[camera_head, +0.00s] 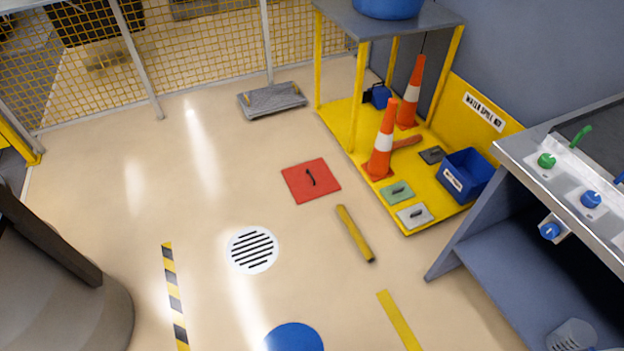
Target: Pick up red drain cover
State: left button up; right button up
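The red drain cover (301,185) is a flat red square lying on the beige floor near the middle of the head view. Nothing covers the red cover. Neither of my grippers shows in the head view.
A yellow platform (419,216) at right holds orange cones (382,150), a blue bin (467,175) and small green, grey and dark covers. A yellow bar (354,233) lies near the drain. A grey workbench (480,220) stands at right. Floor left of the red cover is clear.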

aim_at(311, 181)
jog(key=u, duration=0.55)
jog(key=i, duration=4.2)
jog(key=i+z, duration=0.2)
jog(key=z, duration=0.2)
jog(key=i+z, duration=0.2)
jog(key=z, duration=0.2)
jog(key=i+j+z, duration=0.15)
jog(key=z, duration=0.25)
jog(key=i+j+z, duration=0.15)
jog(key=z, duration=0.25)
